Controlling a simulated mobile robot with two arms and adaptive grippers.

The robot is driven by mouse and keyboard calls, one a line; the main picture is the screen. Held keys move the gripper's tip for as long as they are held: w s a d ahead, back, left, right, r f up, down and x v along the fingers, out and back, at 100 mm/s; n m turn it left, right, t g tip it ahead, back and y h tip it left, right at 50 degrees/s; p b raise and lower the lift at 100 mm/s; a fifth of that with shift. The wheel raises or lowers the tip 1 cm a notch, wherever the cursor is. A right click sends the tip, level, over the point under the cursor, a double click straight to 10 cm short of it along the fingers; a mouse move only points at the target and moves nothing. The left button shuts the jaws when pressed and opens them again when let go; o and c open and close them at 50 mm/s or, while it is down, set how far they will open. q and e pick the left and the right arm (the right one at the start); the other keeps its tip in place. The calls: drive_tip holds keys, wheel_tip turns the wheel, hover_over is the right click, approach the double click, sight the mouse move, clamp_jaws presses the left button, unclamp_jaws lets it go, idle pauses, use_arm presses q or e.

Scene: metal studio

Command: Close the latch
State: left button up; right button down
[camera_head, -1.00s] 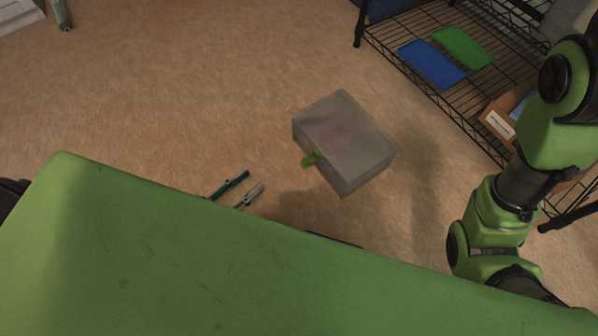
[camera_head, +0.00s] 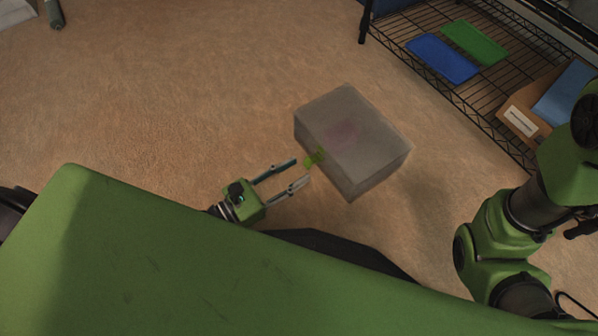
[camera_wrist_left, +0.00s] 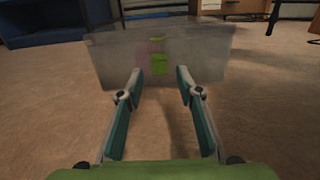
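A grey translucent box (camera_head: 365,140) with a faint pinkish patch inside stands on the floor in the head view. Its green latch (camera_head: 314,159) sticks out from the side facing my left gripper. In the left wrist view the box (camera_wrist_left: 205,60) is straight ahead, with the green latch (camera_wrist_left: 159,64) on its front face. My left gripper (camera_head: 301,172) is open and empty, its fingertips just short of the latch. In the wrist view its fingers (camera_wrist_left: 159,78) stand to either side of and below the latch. My right arm shows at the right, but its gripper is out of sight.
A black wire shelf (camera_head: 490,75) stands at upper right. It holds a blue tray (camera_head: 442,58), a green tray (camera_head: 474,42) and a cardboard box (camera_head: 525,115). The brown floor around the grey box is clear. A bottle-like object (camera_head: 54,12) stands at upper left.

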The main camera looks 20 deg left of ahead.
use_arm(q)
drive_tip(key=shift+x, duration=1)
